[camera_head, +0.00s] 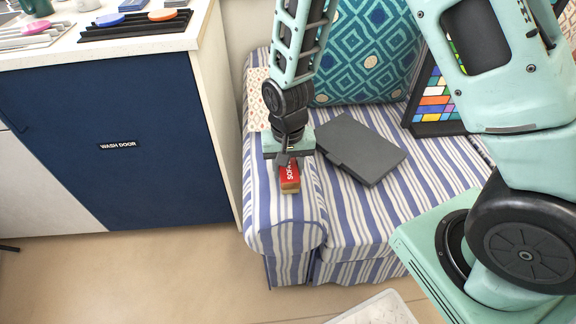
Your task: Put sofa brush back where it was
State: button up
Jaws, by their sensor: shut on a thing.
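The sofa brush (290,177) has a red top with white lettering and a brown lower part. It is at the front of the striped sofa's left arm (285,220). My gripper (286,160) reaches down from above and is shut on the brush's far end. The fingers and the gripper body hide that end. I cannot tell whether the brush rests on the sofa arm or is held just above it.
A dark grey flat case (360,148) lies on the sofa seat. A teal patterned cushion (365,50) and a framed colourful panel (438,98) stand behind. A blue-fronted counter (110,140) labelled "WASH DOOR" stands left of the sofa. Open floor (150,275) lies in front.

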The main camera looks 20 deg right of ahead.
jog(key=o, duration=1)
notch_tip(320, 180, up, 12)
jog(key=p, duration=0.3)
jog(key=s+a+r+n, duration=0.3)
jog(key=s+r+n, duration=0.2)
jog(key=s, duration=0.5)
jog(key=s+a+r+n, duration=0.3)
jog(key=s+r+n, duration=0.2)
jog(key=s, duration=0.5)
jog(key=shift+n+y, duration=0.3)
jog(key=shift+n, duration=0.4)
jog(key=shift+a, duration=0.1)
notch_tip(320, 180, up, 15)
jog(key=p, duration=1.5)
